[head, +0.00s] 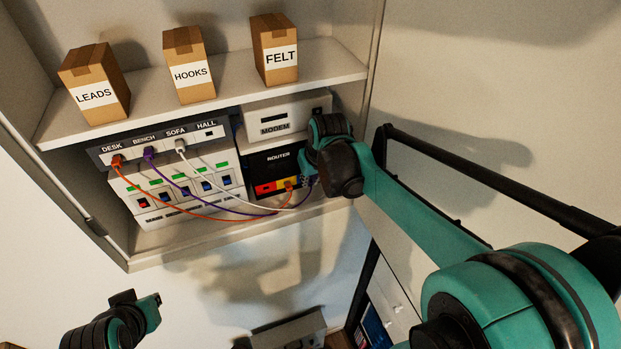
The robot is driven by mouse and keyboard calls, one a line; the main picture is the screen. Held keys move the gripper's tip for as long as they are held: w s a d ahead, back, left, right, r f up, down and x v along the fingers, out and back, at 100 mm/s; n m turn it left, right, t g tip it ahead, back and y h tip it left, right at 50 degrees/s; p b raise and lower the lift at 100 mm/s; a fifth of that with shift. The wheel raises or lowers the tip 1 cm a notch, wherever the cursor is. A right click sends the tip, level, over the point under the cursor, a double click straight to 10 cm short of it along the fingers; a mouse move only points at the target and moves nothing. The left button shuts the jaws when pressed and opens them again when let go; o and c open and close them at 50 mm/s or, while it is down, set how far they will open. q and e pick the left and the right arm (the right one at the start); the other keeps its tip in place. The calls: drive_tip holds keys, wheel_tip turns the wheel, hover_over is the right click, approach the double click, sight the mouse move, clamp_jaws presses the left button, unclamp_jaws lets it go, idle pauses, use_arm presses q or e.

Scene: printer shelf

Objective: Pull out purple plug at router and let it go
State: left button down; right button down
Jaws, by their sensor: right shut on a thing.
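The black router (277,158) stands in the lower shelf bay, under the white modem. The purple cable (215,203) runs from a purple plug in the BENCH socket (148,154) down and right to the router's right end. There my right gripper (308,170) is shut on the purple router-end plug, which the gripper mostly hides. I cannot tell whether that plug is seated in its port. My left gripper (146,306) is low at the left, away from the shelf; its fingers do not show clearly.
Orange (180,205) and white (215,187) cables run beside the purple one to the router. The modem (280,115) sits above. Boxes marked LEADS (93,85), HOOKS (189,68) and FELT (274,52) stand on the upper shelf. The cabinet's right side panel is close to my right arm.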

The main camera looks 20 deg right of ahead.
drive_tip(key=shift+s, duration=0.1)
drive_tip(key=shift+s+a+p, duration=0.15)
drive_tip(key=shift+s+p, duration=0.5)
drive_tip(key=shift+s, duration=1.9)
drive_tip(key=shift+a, duration=0.1)
drive_tip(key=shift+s+a+f+b, duration=0.25)
drive_tip(key=shift+s+a+f, duration=0.35)
drive_tip(key=shift+a, duration=1.45)
drive_tip(key=shift+s+a+f+b, duration=0.2)
drive_tip(key=shift+s+a+f, duration=0.45)
drive_tip(key=shift+a, duration=1.35)
drive_tip(key=shift+s+a+f+b, duration=0.35)
drive_tip(key=shift+s+a, duration=0.4)
drive_tip(key=shift+a, duration=1.3)
drive_tip(key=s+a+f+b, duration=0.1)
drive_tip(key=s+a+f, duration=0.1)
drive_tip(key=a, duration=0.5)
drive_tip(key=shift+s+a, duration=0.3)
drive_tip(key=shift+a, duration=0.05)
drive_tip(key=shift+f+b, duration=0.1)
drive_tip(key=shift+b, duration=0.2)
